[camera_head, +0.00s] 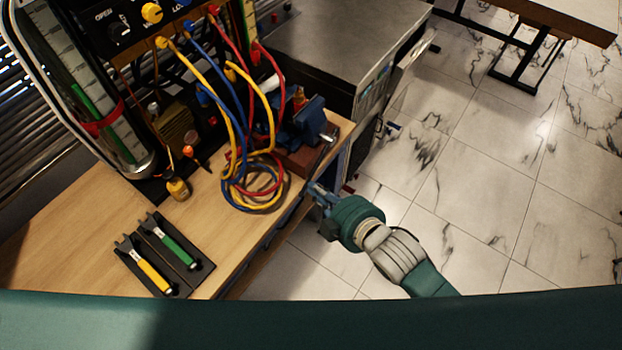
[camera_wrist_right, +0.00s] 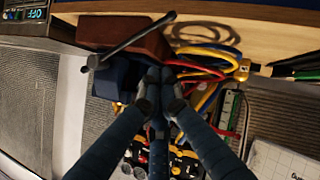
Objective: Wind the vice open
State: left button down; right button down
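The blue vice (camera_head: 303,122) stands at the right end of the wooden bench on a red-brown block (camera_head: 300,160). Its metal handle (camera_head: 327,137) is at the near right side. In the right wrist view the handle bar (camera_wrist_right: 130,41) slants across the block (camera_wrist_right: 146,45), above the vice's blue body (camera_wrist_right: 108,78). My right gripper (camera_head: 312,190) is beside the bench's front edge, nearer than the vice and apart from the handle. In the wrist view its fingertips (camera_wrist_right: 159,75) come together with nothing seen between them. My left gripper is not in view.
Yellow, blue and red cables (camera_head: 255,185) lie coiled left of the vice and run up to a panel (camera_head: 135,20). A black tray (camera_head: 165,255) holds green- and yellow-handled tools. A metal-topped cabinet (camera_head: 340,40) stands behind the vice.

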jog(key=w+a+f+p, duration=0.1)
jog(key=w+f, duration=0.4)
jog(key=shift+w+a+f, duration=0.15)
jog(key=shift+w+a, duration=0.1)
jog(key=shift+w, duration=0.1)
jog(key=shift+f, duration=0.1)
jog(key=shift+w+d+f+b, duration=0.1)
jog(key=shift+f+b, duration=0.25)
jog(key=shift+b, duration=0.1)
jog(key=shift+f+n+t+b, duration=0.25)
jog(key=shift+n+t+b, duration=0.05)
jog(key=shift+n+b, duration=0.1)
